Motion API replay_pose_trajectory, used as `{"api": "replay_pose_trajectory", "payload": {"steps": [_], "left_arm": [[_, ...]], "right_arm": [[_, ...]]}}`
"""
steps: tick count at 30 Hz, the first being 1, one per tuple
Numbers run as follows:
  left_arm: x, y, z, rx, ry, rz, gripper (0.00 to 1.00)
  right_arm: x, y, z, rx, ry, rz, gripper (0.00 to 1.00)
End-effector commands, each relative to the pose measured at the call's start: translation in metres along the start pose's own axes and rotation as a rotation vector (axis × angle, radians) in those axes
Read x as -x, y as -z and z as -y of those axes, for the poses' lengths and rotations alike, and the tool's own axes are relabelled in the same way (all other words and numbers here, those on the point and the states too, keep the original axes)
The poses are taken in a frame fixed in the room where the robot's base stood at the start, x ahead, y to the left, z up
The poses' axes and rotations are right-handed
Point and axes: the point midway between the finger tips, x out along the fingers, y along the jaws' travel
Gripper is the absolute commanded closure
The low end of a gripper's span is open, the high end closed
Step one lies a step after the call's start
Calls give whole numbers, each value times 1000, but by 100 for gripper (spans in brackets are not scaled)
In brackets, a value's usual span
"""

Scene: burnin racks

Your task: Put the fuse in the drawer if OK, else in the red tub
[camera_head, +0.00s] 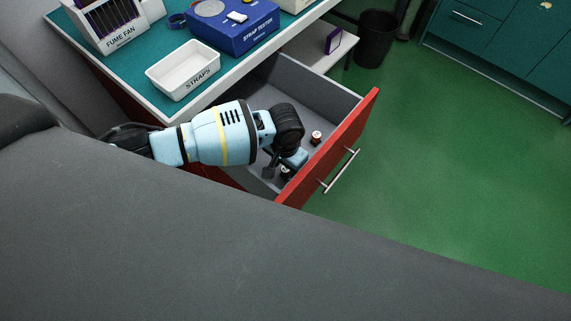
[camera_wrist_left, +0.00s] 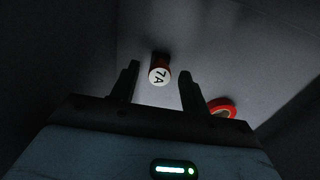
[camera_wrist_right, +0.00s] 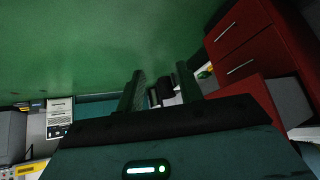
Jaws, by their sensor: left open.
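The open drawer (camera_head: 347,147) has a red front and grey inside. My left gripper (camera_head: 284,167) is inside it, pointing down, with its jaws open. In the left wrist view a fuse (camera_wrist_left: 160,75) with a white end marked "7A" and a red-brown body lies between and beyond the open fingers (camera_wrist_left: 158,85); I cannot tell whether they touch it. A small red and white item (camera_head: 316,137) lies in the drawer near its front. A red round item (camera_wrist_left: 222,107) shows beside the right finger. My right gripper (camera_wrist_right: 160,88) is open and empty. I see no red tub.
On the teal worktop stand a white "STRAPS" tray (camera_head: 183,70), a blue strap tester (camera_head: 235,28) and a fume fan (camera_head: 118,25). A black bin (camera_head: 375,40) stands beyond on the green floor, which is clear right of the drawer.

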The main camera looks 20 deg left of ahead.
Motion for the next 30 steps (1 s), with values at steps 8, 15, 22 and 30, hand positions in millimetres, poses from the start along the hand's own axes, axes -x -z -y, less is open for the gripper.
{"api": "replay_pose_trajectory", "payload": {"steps": [8,15,22,30], "left_arm": [[17,-6,1,-2,5,13,54],[72,-2,1,-2,3,3,54],[111,-2,0,-1,2,5,54],[128,-2,0,-1,1,7,54]], "right_arm": [[2,6,0,1,-1,-9,64],[9,19,-1,4,-3,-30,64],[14,23,-1,5,-5,-34,64],[15,20,-2,8,-5,-28,64]]}}
